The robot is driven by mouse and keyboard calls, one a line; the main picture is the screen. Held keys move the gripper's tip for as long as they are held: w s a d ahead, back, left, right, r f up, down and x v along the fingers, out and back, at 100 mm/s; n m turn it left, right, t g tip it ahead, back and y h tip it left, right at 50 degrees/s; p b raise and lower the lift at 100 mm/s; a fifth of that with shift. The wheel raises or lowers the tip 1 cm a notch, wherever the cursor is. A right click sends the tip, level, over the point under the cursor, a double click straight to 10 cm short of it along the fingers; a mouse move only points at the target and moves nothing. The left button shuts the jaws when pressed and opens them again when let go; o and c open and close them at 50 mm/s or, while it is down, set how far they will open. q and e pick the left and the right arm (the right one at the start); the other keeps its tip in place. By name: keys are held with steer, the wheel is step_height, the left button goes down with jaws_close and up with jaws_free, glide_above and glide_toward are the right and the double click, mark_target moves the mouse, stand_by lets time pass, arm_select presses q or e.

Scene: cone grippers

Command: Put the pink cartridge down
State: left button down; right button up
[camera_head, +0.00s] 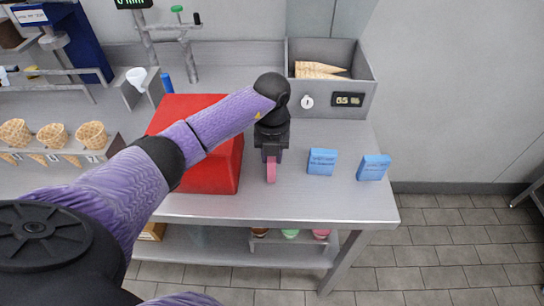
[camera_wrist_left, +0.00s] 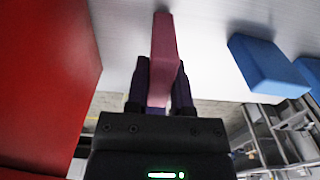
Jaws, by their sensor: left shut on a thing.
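The pink cartridge (camera_head: 271,170) is a thin pink block. My left gripper (camera_head: 271,155) is shut on it, over the steel counter (camera_head: 305,205) and between the red box and the blue boxes. In the left wrist view the pink cartridge (camera_wrist_left: 164,55) stands out between the two dark fingers of my left gripper (camera_wrist_left: 160,85). Whether the cartridge touches the counter, I cannot tell. My right gripper is not in view.
A red box (camera_head: 225,165) stands close on the left of the gripper. Two blue boxes (camera_head: 322,161) (camera_head: 373,167) stand on the right. A steel bin (camera_head: 335,92) with cones is behind. The counter's front strip is clear.

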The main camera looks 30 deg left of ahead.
arm_select(q)
steer(key=shift+f, duration=0.15)
steer(key=shift+c, duration=2.4)
jaws_free()
step_height(320, 180, up, 12)
steer(key=p, duration=0.3)
